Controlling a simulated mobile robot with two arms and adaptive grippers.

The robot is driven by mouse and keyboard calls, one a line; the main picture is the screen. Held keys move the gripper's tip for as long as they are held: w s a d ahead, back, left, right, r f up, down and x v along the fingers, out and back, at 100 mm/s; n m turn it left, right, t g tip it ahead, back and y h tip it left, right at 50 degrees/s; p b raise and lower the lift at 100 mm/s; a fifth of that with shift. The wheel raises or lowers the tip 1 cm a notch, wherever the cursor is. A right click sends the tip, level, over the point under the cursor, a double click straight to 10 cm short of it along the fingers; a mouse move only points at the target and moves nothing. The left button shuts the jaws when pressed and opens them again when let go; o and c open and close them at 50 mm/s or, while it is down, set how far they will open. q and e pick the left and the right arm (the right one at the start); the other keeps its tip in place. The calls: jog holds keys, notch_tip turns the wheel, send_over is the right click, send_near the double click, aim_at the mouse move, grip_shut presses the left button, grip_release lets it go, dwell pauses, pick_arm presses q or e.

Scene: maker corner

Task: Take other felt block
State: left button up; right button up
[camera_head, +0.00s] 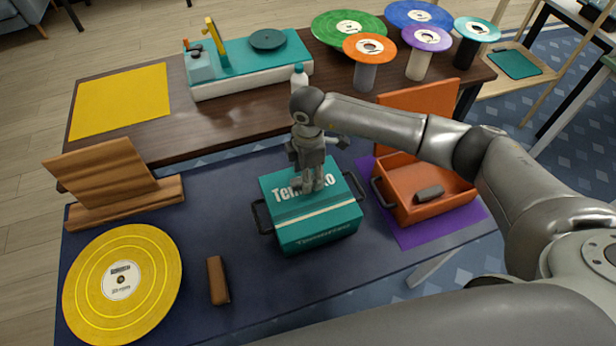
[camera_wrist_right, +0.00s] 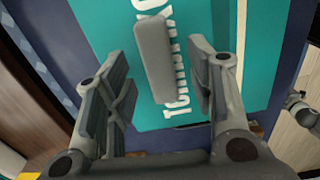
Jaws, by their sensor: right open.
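A grey felt block (camera_wrist_right: 153,58) lies on the lid of the closed teal case (camera_head: 318,228), across its white lettering, in the right wrist view. The case also shows in that view (camera_wrist_right: 255,60). My right gripper (camera_head: 308,187) is over the lid, pointing down. In its wrist view the gripper (camera_wrist_right: 163,95) is open, with a finger on each side of the block's near end and gaps between. In the head view the gripper largely hides this block. Another grey block (camera_head: 429,194) lies inside the open orange case (camera_head: 408,212).
A brown block (camera_head: 217,281) and a yellow record (camera_head: 148,283) lie left of the teal case. A wooden stand (camera_head: 110,185) is behind them. A turntable (camera_head: 248,62), white bottle (camera_head: 299,78) and several records on posts stand on the back table. The orange case sits on a purple sheet (camera_head: 440,226).

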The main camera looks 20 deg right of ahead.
jog(key=shift+f, duration=0.4)
jog(key=c, duration=0.9)
jog(key=shift+o, duration=0.2)
